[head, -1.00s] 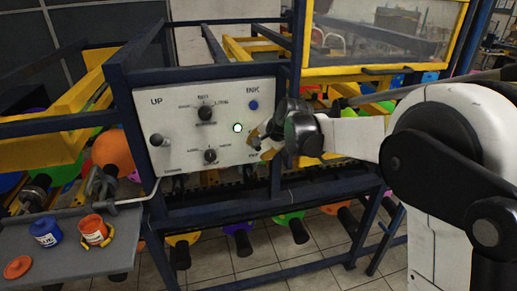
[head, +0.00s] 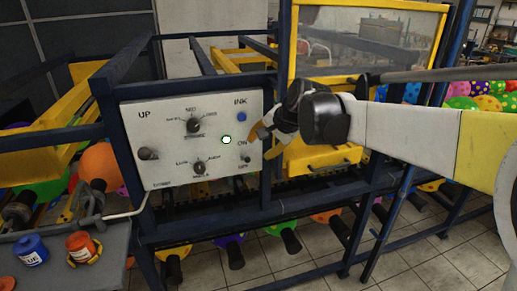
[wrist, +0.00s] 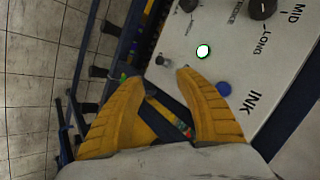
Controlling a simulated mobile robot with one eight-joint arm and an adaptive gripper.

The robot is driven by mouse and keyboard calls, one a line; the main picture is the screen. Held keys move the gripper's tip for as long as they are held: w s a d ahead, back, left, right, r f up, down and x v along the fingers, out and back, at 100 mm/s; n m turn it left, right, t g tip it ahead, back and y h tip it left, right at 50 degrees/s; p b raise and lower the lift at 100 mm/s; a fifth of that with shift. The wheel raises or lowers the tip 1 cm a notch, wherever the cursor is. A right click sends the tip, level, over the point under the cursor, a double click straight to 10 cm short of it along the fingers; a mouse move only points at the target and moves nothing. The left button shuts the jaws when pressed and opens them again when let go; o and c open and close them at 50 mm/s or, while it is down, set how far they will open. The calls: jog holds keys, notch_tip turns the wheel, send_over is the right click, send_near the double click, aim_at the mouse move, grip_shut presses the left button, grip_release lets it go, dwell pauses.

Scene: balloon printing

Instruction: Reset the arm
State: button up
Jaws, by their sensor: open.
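My gripper (head: 266,148) is at the right edge of the white control panel (head: 160,172) in the head view, with its yellow fingers apart and nothing between them. In the wrist view the two ribbed yellow fingers of my gripper (wrist: 163,78) are spread, and the panel (wrist: 240,45) lies beyond them. The panel carries several black knobs, a lit white-green light (head: 226,140) and a blue ink button (head: 241,117). The light also shows in the wrist view (wrist: 203,51), as does the blue button (wrist: 223,88). I cannot tell whether a finger touches the panel.
The dark blue machine frame (head: 103,125) surrounds the panel. A yellow-framed window (head: 375,52) stands behind my arm. A grey side table (head: 75,266) at lower left holds a blue ink jar (head: 31,250) and an orange ink jar (head: 80,246). Tiled floor (head: 420,255) is open at lower right.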

jog(key=s+d+f+n+h+b, duration=0.1)
jog(key=s+d+f+b, duration=0.3)
jog(key=s, duration=0.6)
jog(key=s+d+f+n+h+b, duration=0.2)
jog(key=s+d+f+n+b, duration=0.1)
jog(key=s+d+f, duration=0.4)
jog(key=s+d+f+n+h+b, duration=0.1)
jog(key=s+d+f+n+b, duration=0.2)
jog(key=s+f, duration=0.6)
jog(key=s+d+b, duration=0.1)
jog(key=s+d, duration=0.1)
jog(key=s, duration=0.3)
jog(key=shift+s+d+b, duration=0.3)
jog(key=shift+d+b, duration=0.1)
